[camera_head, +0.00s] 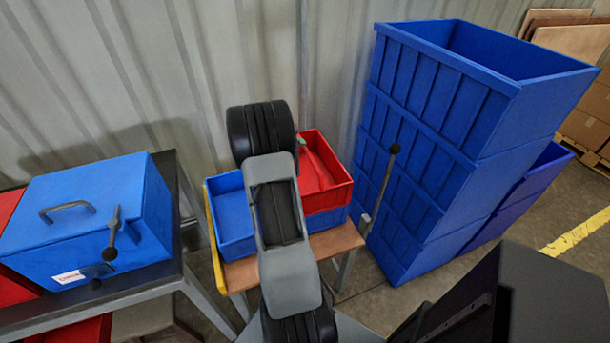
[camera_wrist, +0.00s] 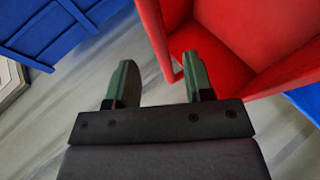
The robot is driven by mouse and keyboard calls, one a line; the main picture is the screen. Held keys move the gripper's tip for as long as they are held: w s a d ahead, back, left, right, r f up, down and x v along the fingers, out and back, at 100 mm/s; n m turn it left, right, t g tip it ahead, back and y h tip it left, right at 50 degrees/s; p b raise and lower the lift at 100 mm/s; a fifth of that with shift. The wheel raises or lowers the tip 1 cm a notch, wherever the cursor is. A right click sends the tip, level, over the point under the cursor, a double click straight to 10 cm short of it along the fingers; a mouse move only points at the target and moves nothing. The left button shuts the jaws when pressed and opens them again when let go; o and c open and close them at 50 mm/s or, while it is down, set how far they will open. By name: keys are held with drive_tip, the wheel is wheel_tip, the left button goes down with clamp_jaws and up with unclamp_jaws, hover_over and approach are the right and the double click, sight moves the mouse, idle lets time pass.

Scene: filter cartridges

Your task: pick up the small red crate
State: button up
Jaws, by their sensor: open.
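The small red crate (camera_head: 328,196) sits on a blue crate at the right of a small wooden-topped stand in the head view. It fills the upper right of the wrist view (camera_wrist: 235,35), open side showing. My gripper (camera_wrist: 160,84) is open and empty, with two green fingers apart. In the wrist view the near red wall comes down between the fingers. The right finger overlaps the crate's inside, and the left finger is outside over the floor. How deep the fingers reach is unclear. In the head view my arm hides most of the gripper and part of the crate.
A blue bin (camera_head: 232,212) stands left of the crate on the stand (camera_head: 335,240). A tall stack of blue crates (camera_head: 430,150) rises close on the right. A blue box with a handle (camera_head: 85,225) is on a table at left. A corrugated wall is behind.

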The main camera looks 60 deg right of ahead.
sight(303, 148)
drive_tip(key=shift+p+x, duration=0.6)
drive_tip(key=shift+x, duration=2.1)
drive_tip(key=shift+w, duration=0.15)
drive_tip(key=shift+c, duration=0.2)
clamp_jaws()
